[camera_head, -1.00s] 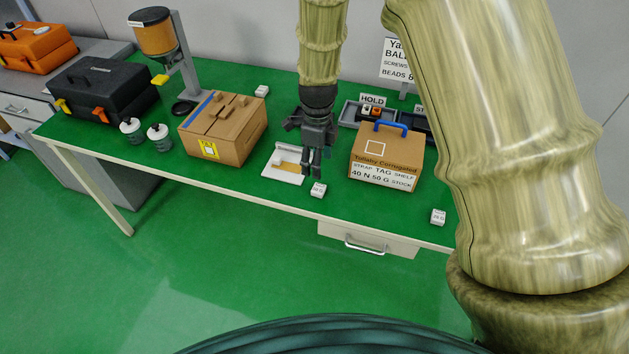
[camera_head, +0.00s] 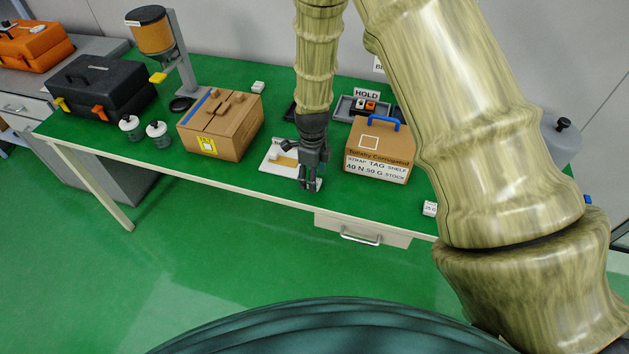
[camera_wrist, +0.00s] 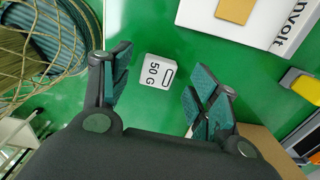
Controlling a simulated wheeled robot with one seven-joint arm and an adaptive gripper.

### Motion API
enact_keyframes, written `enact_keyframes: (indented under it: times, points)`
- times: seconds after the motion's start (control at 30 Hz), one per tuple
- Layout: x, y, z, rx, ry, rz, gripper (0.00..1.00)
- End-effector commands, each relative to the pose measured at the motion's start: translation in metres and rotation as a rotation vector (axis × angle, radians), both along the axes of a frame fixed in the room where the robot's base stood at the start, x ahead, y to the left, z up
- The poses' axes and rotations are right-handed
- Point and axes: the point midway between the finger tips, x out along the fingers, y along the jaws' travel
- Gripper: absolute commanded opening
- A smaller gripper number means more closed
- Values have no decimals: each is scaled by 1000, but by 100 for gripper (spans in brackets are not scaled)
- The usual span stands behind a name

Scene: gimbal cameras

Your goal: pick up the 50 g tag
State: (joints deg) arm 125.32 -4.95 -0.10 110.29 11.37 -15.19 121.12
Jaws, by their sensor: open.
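The 50 g tag is a small white block (camera_wrist: 158,72) marked "50 G" on the green table top in the wrist view. It lies between and a little beyond the two fingers of my gripper (camera_wrist: 160,92), nearer the left finger. My gripper is open, with nothing in its fingers. In the head view my gripper (camera_head: 309,184) points down near the table's front edge, left of the cardboard box. It mostly hides the tag there; only a bit of white shows beside the fingers.
The cardboard box with a blue handle (camera_head: 361,158) stands to the right, and another cardboard box (camera_head: 225,130) farther left. Another small white block (camera_head: 430,208) sits near the front edge at right. A drawer (camera_head: 345,229) hangs below.

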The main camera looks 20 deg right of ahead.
Motion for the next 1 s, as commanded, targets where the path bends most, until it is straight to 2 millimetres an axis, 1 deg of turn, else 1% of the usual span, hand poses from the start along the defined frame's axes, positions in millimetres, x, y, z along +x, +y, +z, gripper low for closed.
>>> enact_keyframes:
  times: [0.1, 0.23, 0.53, 0.57, 0.7, 0.77, 0.8, 1.0]
  points:
    - [-1, 0, -10, 0, 3, 2, 61]
    - [0, 0, -17, -1, 1, 0, 61]
    - [0, 0, -21, -1, 1, 1, 61]
    - [0, 0, -21, -1, 1, 1, 59]
    - [0, 0, -20, -1, 1, 1, 33]
    - [0, 0, -20, -1, 1, 1, 22]
    - [0, 0, -20, -1, 1, 1, 19]
    - [0, 0, -21, -1, 1, 1, 19]
